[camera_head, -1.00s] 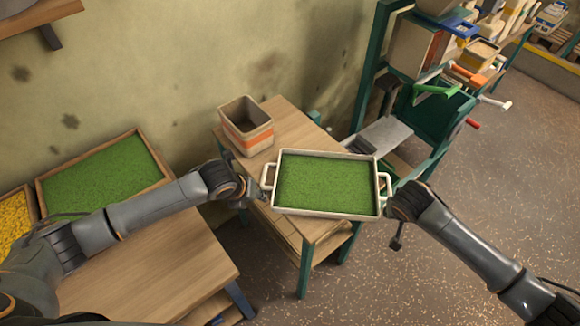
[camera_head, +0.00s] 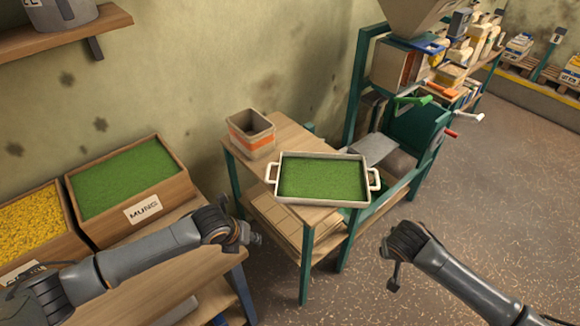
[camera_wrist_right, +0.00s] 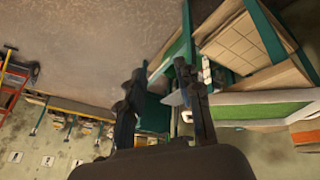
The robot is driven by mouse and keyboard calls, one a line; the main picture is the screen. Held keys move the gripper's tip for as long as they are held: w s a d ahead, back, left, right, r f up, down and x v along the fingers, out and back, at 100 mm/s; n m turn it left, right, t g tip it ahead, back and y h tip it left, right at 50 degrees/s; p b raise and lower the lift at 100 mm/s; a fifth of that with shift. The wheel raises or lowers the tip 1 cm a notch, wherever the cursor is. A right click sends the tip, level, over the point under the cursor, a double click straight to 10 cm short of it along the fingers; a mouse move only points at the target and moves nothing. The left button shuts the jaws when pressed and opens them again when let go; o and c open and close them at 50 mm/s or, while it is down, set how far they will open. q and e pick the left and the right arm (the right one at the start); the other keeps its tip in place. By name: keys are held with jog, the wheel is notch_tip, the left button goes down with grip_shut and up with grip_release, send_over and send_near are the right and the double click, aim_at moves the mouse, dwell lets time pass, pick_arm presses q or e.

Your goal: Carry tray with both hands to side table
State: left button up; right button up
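The tray (camera_head: 280,198) is white and shallow, filled with green mung beans, with a handle at each short side. It appears to rest level on the wooden side table (camera_head: 290,132), its front right part reaching past the tabletop edge. My left gripper (camera_head: 250,238) is apart from the tray, left of and below its left handle; its fingers are too small to read. My right gripper (camera_head: 390,264) is right of and below the right handle, apart from it. In the right wrist view, its fingers (camera_wrist_right: 164,88) are spread and empty, with the tray (camera_wrist_right: 262,110) at the right.
A beige bin with an orange stripe (camera_head: 250,134) stands on the side table behind the tray. The green-framed machine (camera_head: 415,125) with crank handles stands right of the table. A mung crate (camera_head: 184,198) and a yellow-filled crate (camera_head: 75,252) are at left. Floor at right is clear.

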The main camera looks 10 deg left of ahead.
pick_arm(q)
jog(key=shift+s+f, duration=0.15)
jog(key=shift+s, duration=0.1)
pick_arm(e)
jog(key=v, duration=1.1)
jog(key=shift+r, duration=0.4)
jog(key=shift+a, duration=0.1)
jog(key=shift+s, duration=0.1)
